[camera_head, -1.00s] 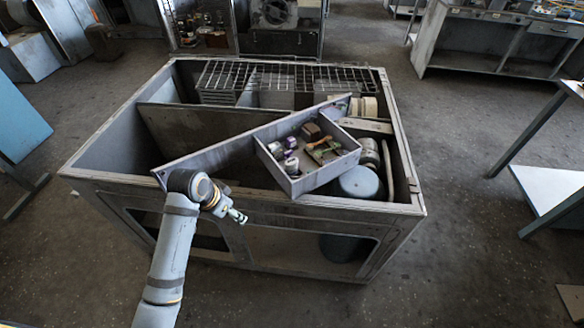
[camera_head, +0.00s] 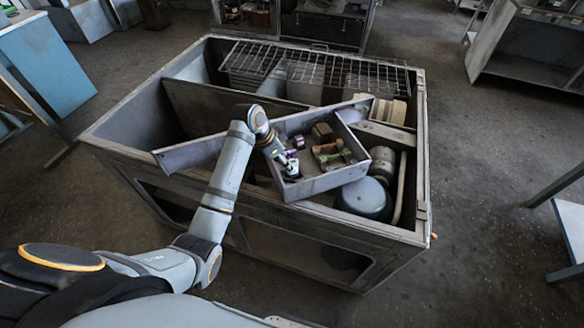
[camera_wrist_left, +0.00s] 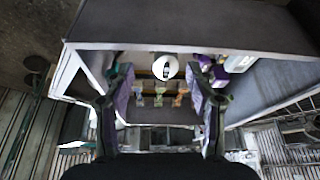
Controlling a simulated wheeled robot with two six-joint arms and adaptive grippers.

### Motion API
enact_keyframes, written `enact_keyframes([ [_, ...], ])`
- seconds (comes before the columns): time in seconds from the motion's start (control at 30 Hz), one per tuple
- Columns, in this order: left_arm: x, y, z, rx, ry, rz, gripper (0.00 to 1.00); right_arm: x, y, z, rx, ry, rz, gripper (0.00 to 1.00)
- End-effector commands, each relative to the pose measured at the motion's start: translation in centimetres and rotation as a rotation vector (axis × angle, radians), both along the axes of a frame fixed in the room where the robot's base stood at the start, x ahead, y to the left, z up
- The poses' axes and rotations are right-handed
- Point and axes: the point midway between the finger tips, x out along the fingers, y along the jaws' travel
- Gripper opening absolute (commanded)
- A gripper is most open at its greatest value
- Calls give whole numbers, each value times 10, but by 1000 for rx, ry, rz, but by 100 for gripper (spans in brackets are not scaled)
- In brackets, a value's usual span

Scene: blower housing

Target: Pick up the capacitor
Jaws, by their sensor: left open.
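The capacitor, which I take to be the small white round part (camera_wrist_left: 165,68), shows between my left gripper's fingers in the left wrist view. In the head view the arm and gripper partly cover that spot. My left gripper (camera_wrist_left: 162,88) is open, its two fingers apart on either side of the part, with no clear contact. In the head view my left gripper (camera_head: 285,162) reaches down over the left end of the grey tray (camera_head: 325,183). My right gripper is not in view.
The tray holds purple parts (camera_head: 299,141), a brown block (camera_head: 322,132) and a green-and-red part (camera_head: 331,153). It rests on a large open metal housing (camera_head: 320,226). A wire rack (camera_head: 320,70) lies across the back. A blue-grey round can (camera_head: 363,198) stands right of the tray.

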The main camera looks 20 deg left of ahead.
Motion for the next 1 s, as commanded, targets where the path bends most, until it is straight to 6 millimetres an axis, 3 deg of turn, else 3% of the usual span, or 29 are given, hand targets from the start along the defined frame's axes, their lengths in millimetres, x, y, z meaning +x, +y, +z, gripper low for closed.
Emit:
enact_keyframes([
  [0.2,5,-3,-8,-1,3,1,56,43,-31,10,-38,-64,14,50],
  [0.3,14,-6,-22,-1,4,2,56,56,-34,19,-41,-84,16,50],
  [0.5,21,-12,-47,0,1,1,56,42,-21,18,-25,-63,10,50],
  [0.7,22,-12,-49,1,-1,2,56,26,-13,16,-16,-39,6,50],
  [0.77,22,-12,-49,1,-1,2,51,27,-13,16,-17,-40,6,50],
  [1.0,22,-12,-49,0,0,1,18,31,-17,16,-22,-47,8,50],
])
